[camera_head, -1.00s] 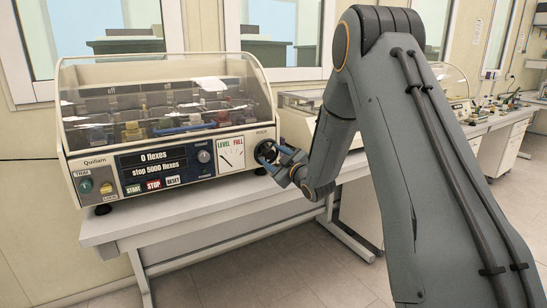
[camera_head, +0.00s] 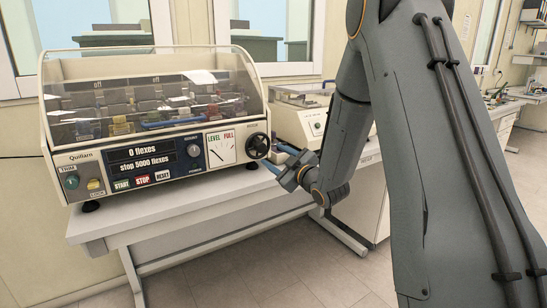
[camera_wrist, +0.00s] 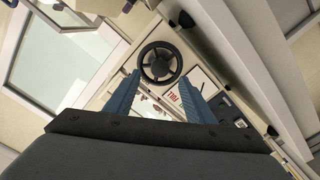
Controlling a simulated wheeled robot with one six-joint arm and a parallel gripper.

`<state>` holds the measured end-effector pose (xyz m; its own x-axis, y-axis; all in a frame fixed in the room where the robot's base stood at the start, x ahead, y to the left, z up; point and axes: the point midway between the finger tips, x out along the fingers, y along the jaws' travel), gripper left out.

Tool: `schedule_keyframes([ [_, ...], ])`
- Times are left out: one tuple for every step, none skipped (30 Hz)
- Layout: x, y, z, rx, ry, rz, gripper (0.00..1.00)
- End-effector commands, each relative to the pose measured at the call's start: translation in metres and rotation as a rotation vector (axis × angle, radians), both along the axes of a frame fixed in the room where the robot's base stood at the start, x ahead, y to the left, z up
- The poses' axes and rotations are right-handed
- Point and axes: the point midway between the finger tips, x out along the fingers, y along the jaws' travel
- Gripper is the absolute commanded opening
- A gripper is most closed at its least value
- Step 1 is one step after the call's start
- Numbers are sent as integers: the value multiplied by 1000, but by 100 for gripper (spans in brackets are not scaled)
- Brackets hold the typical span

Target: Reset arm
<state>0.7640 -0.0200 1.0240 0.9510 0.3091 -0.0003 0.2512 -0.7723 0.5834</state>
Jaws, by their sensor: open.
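My gripper (camera_head: 281,167) is off the right end of the flex testing machine (camera_head: 140,140), close to its black handwheel (camera_head: 257,146) and apart from it. In the wrist view my gripper (camera_wrist: 162,88) has its two blue fingers apart with nothing between them. The handwheel (camera_wrist: 161,62) shows beyond the fingertips there. The machine's clear lid is down over several shoe clamps. Its display reads "0 flexes" and "stop 5000 flexes".
The machine stands on a white table (camera_head: 185,205) with a metal frame. A second cream-coloured device (camera_head: 308,115) stands behind my gripper. Another bench (camera_head: 505,105) is at the far right. The floor in front of the table is clear.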

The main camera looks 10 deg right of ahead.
Motion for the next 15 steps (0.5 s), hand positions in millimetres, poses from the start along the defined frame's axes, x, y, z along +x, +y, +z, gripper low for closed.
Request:
schedule_keyframes([
  [0,0,0,0,0,0,49],
  [0,0,0,0,0,0,49],
  [0,0,0,0,0,0,49],
  [0,0,0,0,0,0,49],
  [0,0,0,0,0,0,49],
  [0,0,0,0,5,-2,49],
  [-1,0,-1,1,19,-9,49],
  [-2,-1,-3,1,41,-18,49],
  [-4,-1,-7,2,77,-35,49],
  [-7,-2,-11,5,112,-51,49],
  [-11,-3,-15,8,154,-69,49],
  [-17,-4,-22,13,217,-97,49],
  [-23,-6,-28,19,269,-120,49],
  [-30,-8,-35,25,322,-147,49],
  [-42,-9,-44,36,397,-183,49],
])
